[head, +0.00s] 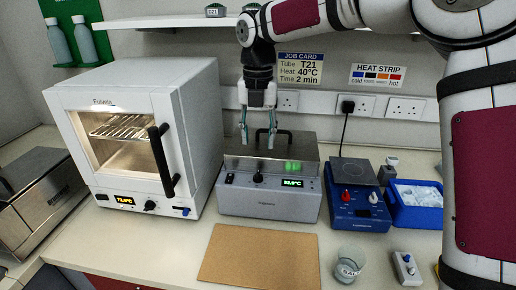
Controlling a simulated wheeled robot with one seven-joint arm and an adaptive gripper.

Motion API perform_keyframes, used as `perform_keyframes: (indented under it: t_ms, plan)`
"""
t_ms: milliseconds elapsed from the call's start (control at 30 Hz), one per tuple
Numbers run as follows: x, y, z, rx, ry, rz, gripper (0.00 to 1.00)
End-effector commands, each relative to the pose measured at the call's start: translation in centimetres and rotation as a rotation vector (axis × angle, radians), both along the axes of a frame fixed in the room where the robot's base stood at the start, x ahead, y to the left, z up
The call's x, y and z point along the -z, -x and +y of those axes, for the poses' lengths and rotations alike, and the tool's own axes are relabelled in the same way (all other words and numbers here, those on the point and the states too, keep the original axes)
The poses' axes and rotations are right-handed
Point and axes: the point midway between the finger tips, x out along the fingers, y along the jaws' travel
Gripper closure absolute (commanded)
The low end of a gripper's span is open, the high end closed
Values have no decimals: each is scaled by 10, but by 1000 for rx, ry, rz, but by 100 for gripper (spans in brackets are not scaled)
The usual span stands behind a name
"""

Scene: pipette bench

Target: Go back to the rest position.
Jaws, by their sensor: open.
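My gripper (258,139) points down, its two fingers apart. In the picture it overlaps the steel lid (290,160) of the grey heating unit (270,203), close to the lid's black handle (272,132). Nothing shows between the fingers. I cannot tell whether a finger touches the lid or handle. The unit's small display glows green. My arm reaches in from the upper right.
A white oven (130,150) stands left, a steel box (35,200) beyond it. Right are a blue hotplate (355,195), a blue ice tray (415,218), a beaker (349,265) and a small grey device (406,268). A brown mat (258,256) lies bare in front.

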Motion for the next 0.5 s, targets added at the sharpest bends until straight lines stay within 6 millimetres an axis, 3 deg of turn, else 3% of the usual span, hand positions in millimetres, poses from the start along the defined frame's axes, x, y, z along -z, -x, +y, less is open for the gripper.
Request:
perform_keyframes:
  t_ms: [500]
  plan:
    - [-9, 3, -1, 18, 6, -5, 57]
